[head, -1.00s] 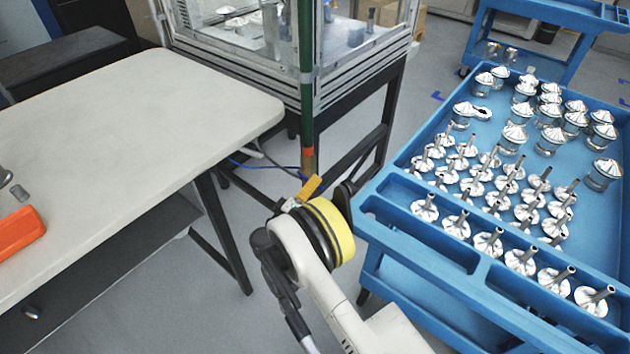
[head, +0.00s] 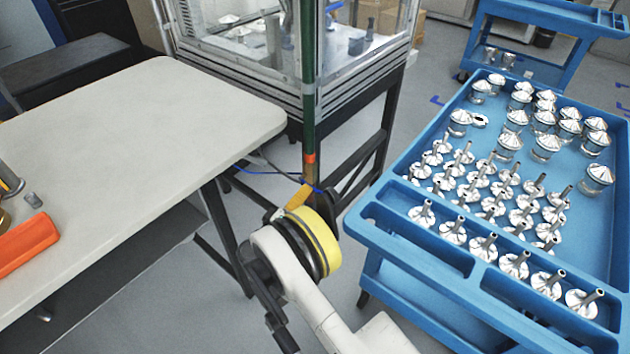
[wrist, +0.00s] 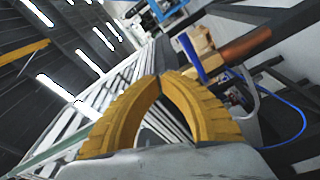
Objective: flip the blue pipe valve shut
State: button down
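A blue flat lever (wrist: 191,57), which looks like the valve handle, shows in the wrist view beside a copper-brown pipe (wrist: 246,46), just beyond my fingertips. In the head view the upright pipe (head: 309,130) is green with an orange-red band and a brown lower part. A small blue spot (head: 318,188) near its foot may be the valve; my gripper hides much of that area. My gripper (head: 304,190) is close in front of the pipe's lower end. In the wrist view its yellow ribbed fingers (wrist: 160,80) arch together with tips meeting, nothing visible between them.
A white-topped table (head: 150,120) stands left, with an orange object (head: 28,243) on it. A blue cart (head: 400,240) full of metal parts stands close at right. A framed glass enclosure (head: 345,85) stands behind the pipe. A blue cable (head: 262,172) runs low behind.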

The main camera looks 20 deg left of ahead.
jog(key=shift+v, duration=2)
jog(key=shift+w+a+f, duration=0.15)
jog(key=shift+a, duration=0.1)
